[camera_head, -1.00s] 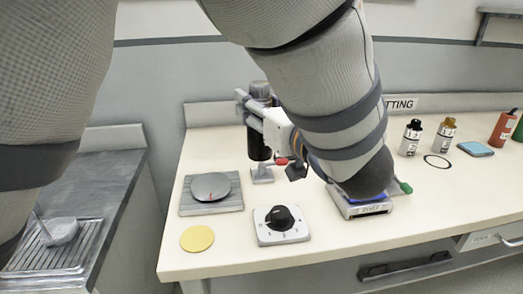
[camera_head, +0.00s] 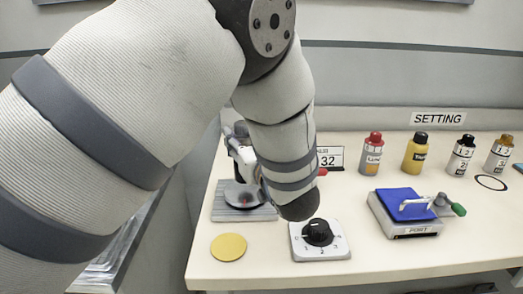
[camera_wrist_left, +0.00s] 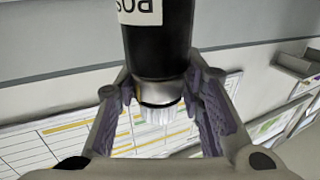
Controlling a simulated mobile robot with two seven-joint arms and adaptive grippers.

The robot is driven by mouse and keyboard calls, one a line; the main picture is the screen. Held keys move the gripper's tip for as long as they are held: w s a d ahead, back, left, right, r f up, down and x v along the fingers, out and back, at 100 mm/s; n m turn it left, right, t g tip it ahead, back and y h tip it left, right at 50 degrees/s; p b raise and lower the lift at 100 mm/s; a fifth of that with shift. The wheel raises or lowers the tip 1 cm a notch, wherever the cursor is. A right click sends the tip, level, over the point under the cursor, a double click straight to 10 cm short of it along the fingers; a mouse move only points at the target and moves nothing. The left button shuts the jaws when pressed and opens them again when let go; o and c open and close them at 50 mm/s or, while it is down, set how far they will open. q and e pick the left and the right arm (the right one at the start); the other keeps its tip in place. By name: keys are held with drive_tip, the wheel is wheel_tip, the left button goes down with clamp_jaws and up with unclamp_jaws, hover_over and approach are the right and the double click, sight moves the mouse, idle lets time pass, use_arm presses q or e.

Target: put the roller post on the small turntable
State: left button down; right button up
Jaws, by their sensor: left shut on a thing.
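The roller post (camera_wrist_left: 158,38) is a black cylinder with a silver end and a white label, seen between my left gripper's fingers (camera_wrist_left: 160,92) in the left wrist view. My left gripper (camera_head: 240,150) is shut on it. In the head view the gripper is above the back of the small turntable, and the post is mostly hidden behind gripper and arm. The small turntable (camera_head: 226,213) is a grey square base with a round grey disc, at the left end of the bench. I cannot tell whether the post touches the disc. My right gripper is not in view.
A dial box (camera_head: 318,243) and a yellow disc (camera_head: 228,247) lie in front of the turntable. A device with a blue pad (camera_head: 400,205) stands to the right. Several bottles (camera_head: 415,153) line the back. The front right bench is clear.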

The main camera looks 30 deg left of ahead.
use_arm(q)
wheel_tip(320, 180, down, 3)
drive_tip(key=shift+f, duration=0.15)
drive_tip(key=shift+r, duration=0.2)
drive_tip(key=c, duration=1.1)
unclamp_jaws()
drive_tip(key=shift+f, duration=0.25)
